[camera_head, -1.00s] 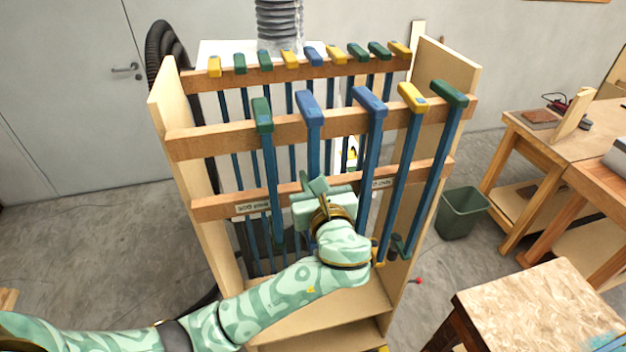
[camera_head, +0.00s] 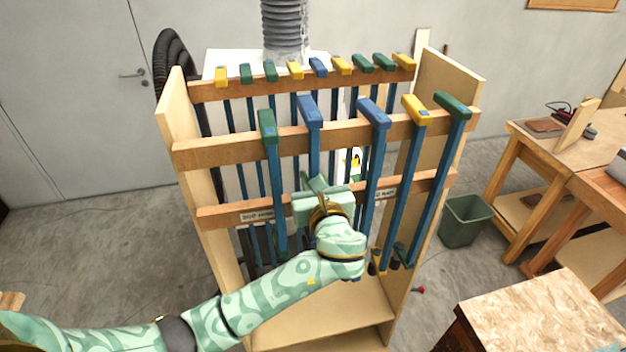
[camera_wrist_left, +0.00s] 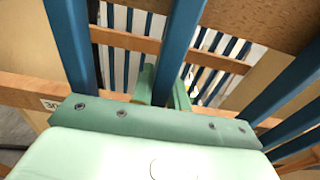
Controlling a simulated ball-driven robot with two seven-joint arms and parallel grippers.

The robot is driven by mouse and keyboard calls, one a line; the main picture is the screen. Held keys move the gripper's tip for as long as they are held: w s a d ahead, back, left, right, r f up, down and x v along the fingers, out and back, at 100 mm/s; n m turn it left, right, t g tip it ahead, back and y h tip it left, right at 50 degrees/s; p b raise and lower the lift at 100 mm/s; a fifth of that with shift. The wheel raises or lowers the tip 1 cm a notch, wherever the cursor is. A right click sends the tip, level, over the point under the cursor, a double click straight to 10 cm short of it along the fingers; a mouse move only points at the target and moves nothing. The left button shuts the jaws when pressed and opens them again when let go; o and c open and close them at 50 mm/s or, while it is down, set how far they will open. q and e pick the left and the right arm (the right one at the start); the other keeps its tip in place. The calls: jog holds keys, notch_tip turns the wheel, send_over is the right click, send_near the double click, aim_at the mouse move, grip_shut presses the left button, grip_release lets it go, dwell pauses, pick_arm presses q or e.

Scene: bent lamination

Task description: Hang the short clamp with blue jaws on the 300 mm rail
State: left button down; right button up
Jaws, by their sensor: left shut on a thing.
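The clamp with blue jaws (camera_head: 311,113) stands upright at the front of the wooden rack, second from the left in the front row. Its upper jaw appears above the front upper rail (camera_head: 218,153); I cannot tell whether it touches it. My left gripper (camera_head: 323,188) is shut on its blue bar, which also shows between the fingers in the left wrist view (camera_wrist_left: 181,45). Its lower end is hidden behind my arm. A label (camera_head: 257,216) on the lower rail seems to read 300 mm. Another label (camera_head: 386,194) is further right. My right gripper is out of view.
A green-jawed clamp (camera_head: 267,126) hangs to the left; another blue (camera_head: 374,114), a yellow (camera_head: 416,108) and a green one (camera_head: 453,105) hang to the right. Several clamps line the back rail (camera_head: 208,93). A bin (camera_head: 464,221) and workbenches stand at right.

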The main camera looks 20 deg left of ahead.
pick_arm(q)
jog(key=shift+f, duration=0.15)
jog(key=shift+f+b, duration=0.35)
jog(key=shift+f, duration=0.4)
dwell(0.4)
jog(key=c, duration=1.3)
grip_release()
jog(key=shift+s+d+f, duration=0.1)
